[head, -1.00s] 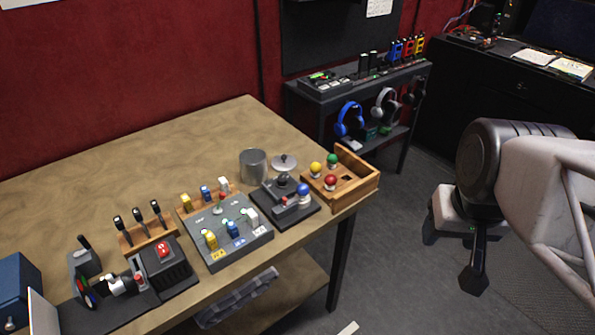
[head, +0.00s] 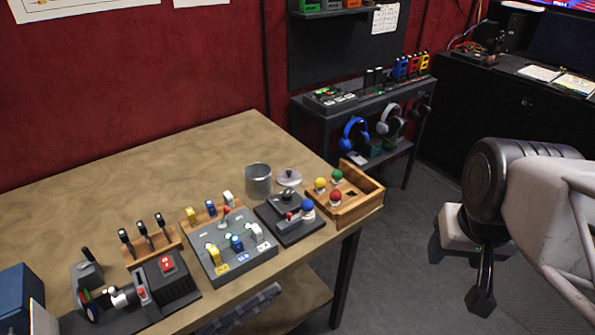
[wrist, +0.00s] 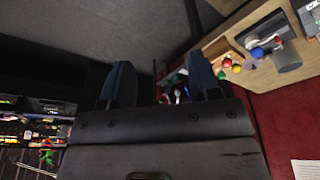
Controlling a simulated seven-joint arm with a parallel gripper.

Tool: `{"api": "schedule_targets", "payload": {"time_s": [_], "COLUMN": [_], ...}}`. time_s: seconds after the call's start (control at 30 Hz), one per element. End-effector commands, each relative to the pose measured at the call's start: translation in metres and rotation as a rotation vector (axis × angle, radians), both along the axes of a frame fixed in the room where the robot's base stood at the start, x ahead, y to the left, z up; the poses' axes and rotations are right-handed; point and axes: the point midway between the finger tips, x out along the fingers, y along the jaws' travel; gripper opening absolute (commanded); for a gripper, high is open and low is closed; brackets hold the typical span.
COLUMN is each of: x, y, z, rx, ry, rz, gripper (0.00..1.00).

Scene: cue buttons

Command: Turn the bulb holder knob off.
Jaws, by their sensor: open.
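The bulb holder (head: 281,229) is a dark block near the table's right end, with a blue bulb (head: 307,206) at its right side and a small red knob (head: 290,216) on top. I cannot tell the knob's setting. The blue bulb also shows in the wrist view (wrist: 257,53). My gripper (head: 481,298) is off the table to the right, well apart from the holder, pointing down over the floor. In the wrist view its two fingers (wrist: 162,80) are spread with nothing between them.
A wooden box (head: 365,208) with yellow, green and red bulbs stands right of the holder. A metal pot (head: 258,180) is behind it, and a grey panel (head: 215,262) with coloured switches is to its left. A shelf with headphones (head: 352,134) stands behind. The table's back area is clear.

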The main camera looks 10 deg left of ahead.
Motion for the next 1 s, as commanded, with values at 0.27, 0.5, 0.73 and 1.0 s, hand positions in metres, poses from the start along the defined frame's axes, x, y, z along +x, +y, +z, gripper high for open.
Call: {"api": "schedule_targets", "payload": {"time_s": [0.27, 0.5, 0.73, 1.0], "x": [0.012, 0.046, 0.089, 0.138], "y": [0.005, 0.022, 0.048, 0.084], "z": [0.002, 0.005, 0.006, -0.001], "rx": [0.007, 0.027, 0.047, 0.065], "ry": [0.007, 0.031, 0.059, 0.094], "rz": [-0.013, -0.056, -0.112, -0.182], "gripper": [0.57, 0.57, 0.57, 0.57]}}
